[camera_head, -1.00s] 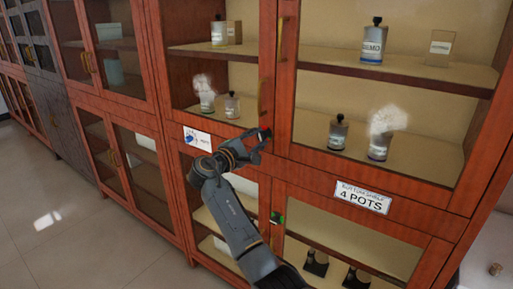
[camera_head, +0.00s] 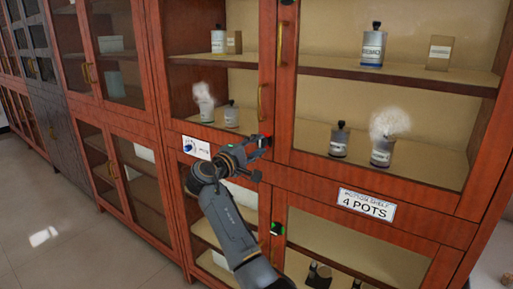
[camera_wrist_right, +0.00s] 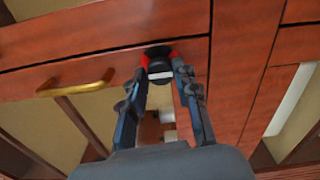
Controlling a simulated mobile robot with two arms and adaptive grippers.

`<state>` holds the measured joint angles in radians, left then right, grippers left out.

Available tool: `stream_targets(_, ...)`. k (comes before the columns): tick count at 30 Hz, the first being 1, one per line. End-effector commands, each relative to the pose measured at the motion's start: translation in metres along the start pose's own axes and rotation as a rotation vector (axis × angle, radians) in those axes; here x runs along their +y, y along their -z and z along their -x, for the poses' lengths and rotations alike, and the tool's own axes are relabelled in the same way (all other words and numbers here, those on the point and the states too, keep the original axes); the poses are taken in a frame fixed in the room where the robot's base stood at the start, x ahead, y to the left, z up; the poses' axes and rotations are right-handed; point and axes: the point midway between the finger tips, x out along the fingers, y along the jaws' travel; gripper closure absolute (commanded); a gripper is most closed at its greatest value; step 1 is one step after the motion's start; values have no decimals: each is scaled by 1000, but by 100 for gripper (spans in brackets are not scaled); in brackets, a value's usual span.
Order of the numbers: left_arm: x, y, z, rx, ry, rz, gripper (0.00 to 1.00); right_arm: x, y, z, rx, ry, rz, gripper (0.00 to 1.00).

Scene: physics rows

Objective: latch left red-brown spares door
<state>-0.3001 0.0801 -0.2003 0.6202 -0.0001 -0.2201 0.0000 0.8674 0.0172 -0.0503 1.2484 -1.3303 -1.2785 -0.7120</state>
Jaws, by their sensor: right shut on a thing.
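The upper left red-brown door (camera_head: 267,65) is a glazed wooden door with a brass handle (camera_head: 261,102), and it looks closed beside the right door. A small dark latch with red marks (camera_head: 267,135) sits at its lower right corner. In the right wrist view the latch (camera_wrist_right: 159,68) shows a round black knob with a white stripe and red at both sides. My right gripper (camera_head: 262,142) is at this latch, with its fingertips (camera_wrist_right: 162,66) shut on either side of the knob. My left gripper is not in view.
A lower latch showing green (camera_head: 277,228) is below my right gripper. A "4 POTS" label (camera_head: 366,206) is on the right. Bottles such as a grey one (camera_head: 373,48) stand on shelves behind glass. The floor (camera_head: 60,235) at left is clear.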

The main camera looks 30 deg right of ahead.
Motion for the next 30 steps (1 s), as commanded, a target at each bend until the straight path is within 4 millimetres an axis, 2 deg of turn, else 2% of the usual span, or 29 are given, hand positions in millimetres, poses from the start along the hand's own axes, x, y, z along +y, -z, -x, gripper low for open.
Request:
stream_targets(5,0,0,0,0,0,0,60,-1,0,0,0,2,-1,100)
stream_targets(6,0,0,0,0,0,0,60,-1,0,0,0,2,-1,64)
stream_targets(9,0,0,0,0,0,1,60,-1,0,0,0,2,0,47)
stream_targets(20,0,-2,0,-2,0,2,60,0,1,4,1,1,1,47)
stream_targets(23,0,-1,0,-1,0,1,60,0,1,16,2,0,0,47)
stream_targets(30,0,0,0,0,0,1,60,-1,1,67,4,2,0,47)
